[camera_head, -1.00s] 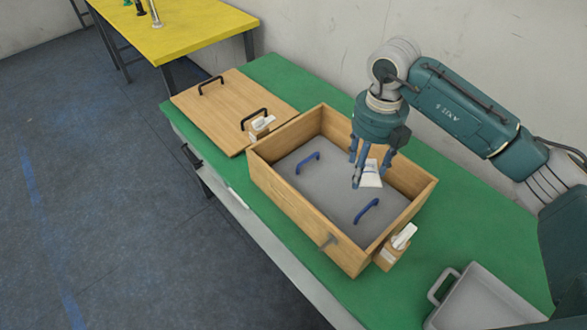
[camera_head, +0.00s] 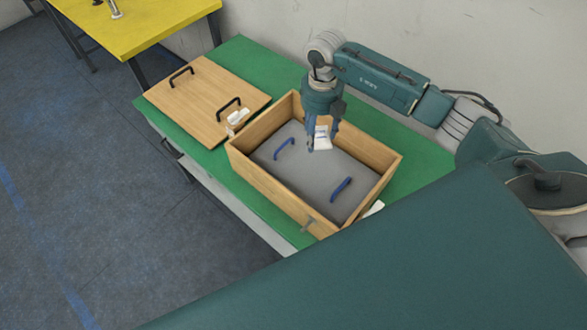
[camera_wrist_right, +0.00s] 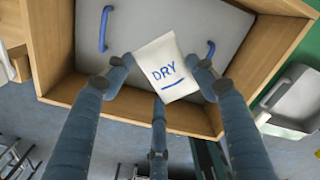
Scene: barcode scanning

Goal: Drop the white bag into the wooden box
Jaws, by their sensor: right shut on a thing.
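The white bag (camera_head: 322,143), marked "DRY" in blue in the right wrist view (camera_wrist_right: 168,68), is in my right gripper (camera_head: 322,138). The gripper's fingers are shut around the bag, with one finger on either side and a third below it in the wrist view. The gripper points down over the open wooden box (camera_head: 265,187), near its back wall. A grey panel with two blue handles (camera_head: 340,188) fills the inside of the box. I cannot tell the exact height of the bag above the panel. My left gripper is not in view.
A wooden lid (camera_head: 190,98) with two black handles lies left of the box on the green table (camera_head: 175,125). A small white-topped item (camera_head: 237,118) stands beside it. A grey tray (camera_wrist_right: 297,100) shows in the wrist view. My teal body part covers the lower right.

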